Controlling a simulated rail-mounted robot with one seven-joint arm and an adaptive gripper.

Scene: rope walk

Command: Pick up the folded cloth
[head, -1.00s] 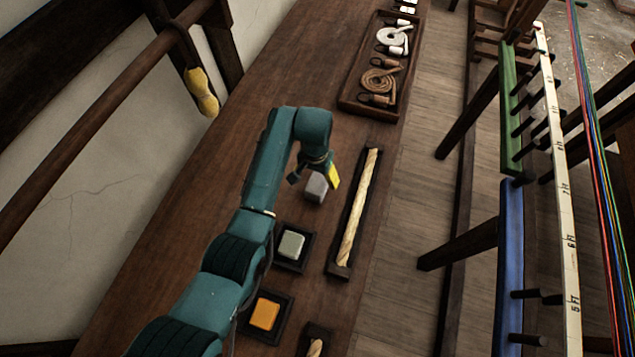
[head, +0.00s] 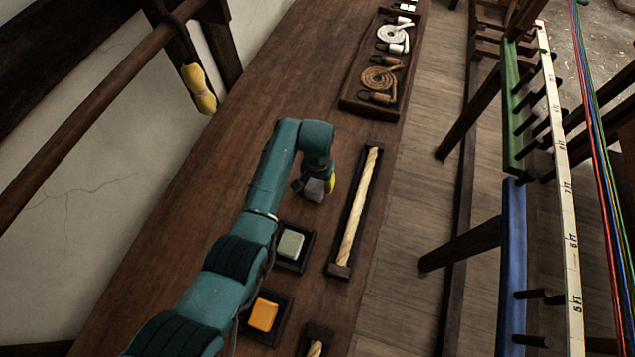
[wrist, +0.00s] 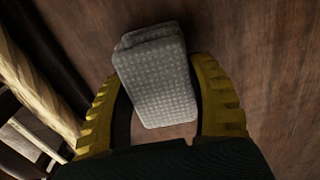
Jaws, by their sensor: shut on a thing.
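The folded cloth (wrist: 157,82) is a grey, fine-patterned folded block. In the wrist view it lies between the two yellow-padded fingers of my gripper (wrist: 160,105), which is shut on it. In the head view the cloth (head: 315,189) shows partly below my gripper (head: 322,186), over the wooden bench; the wrist and fingers hide some of it. I cannot tell whether it still touches the bench top.
A dark tray with a pale rope length (head: 358,210) lies just right of the cloth. Small trays with a grey-green block (head: 290,244) and an orange block (head: 263,315) lie nearer. A tray of coiled ropes (head: 352,103) sits farther back. Bench to the left is clear.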

